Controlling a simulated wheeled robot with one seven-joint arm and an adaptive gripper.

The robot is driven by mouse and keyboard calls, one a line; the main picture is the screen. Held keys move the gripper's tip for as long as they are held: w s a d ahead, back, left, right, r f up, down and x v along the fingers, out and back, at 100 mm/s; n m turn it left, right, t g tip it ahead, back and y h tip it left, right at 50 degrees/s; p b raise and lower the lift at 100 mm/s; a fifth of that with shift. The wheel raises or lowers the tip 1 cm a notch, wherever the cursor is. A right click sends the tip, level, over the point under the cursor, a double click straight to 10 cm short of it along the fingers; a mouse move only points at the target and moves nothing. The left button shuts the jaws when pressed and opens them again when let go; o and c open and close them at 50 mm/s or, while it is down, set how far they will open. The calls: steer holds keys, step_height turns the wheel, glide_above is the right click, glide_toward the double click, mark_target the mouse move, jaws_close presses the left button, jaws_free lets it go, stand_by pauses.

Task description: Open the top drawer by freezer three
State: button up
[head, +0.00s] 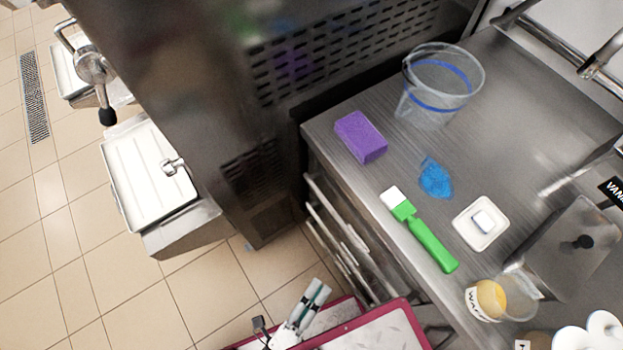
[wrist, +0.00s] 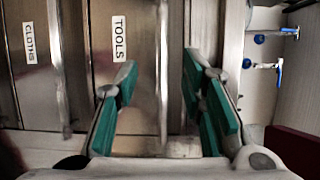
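A steel drawer labelled TOOLS (wrist: 120,75) fills the middle of the wrist view, which shows the drawers turned sideways. Its upright-looking bar handle (wrist: 163,60) lies between my fingers in the picture. A drawer labelled CLOTHS (wrist: 30,80) is left of it. The drawer handles also show in the head view, on the counter's left face (head: 338,215). My gripper (wrist: 160,85) is open and empty, its green-padded fingers spread on either side of the handle. I cannot tell whether they touch it. In the head view my gripper (head: 318,288) is low, near the drawer fronts.
The steel counter (head: 400,175) above holds a clear bucket (head: 440,85), purple sponge (head: 361,137), blue cloth (head: 435,178), green brush (head: 425,235) and white dish (head: 481,222). A tall freezer (head: 230,110) stands to the left. Tiled floor (head: 215,290) is open beyond.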

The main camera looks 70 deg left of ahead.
mark_target(351, 240)
steer(key=p+x, duration=0.1)
steer(key=x, duration=1.3)
steer(key=shift+a+r, duration=0.2)
steer(key=shift+r, duration=0.05)
jaws_close()
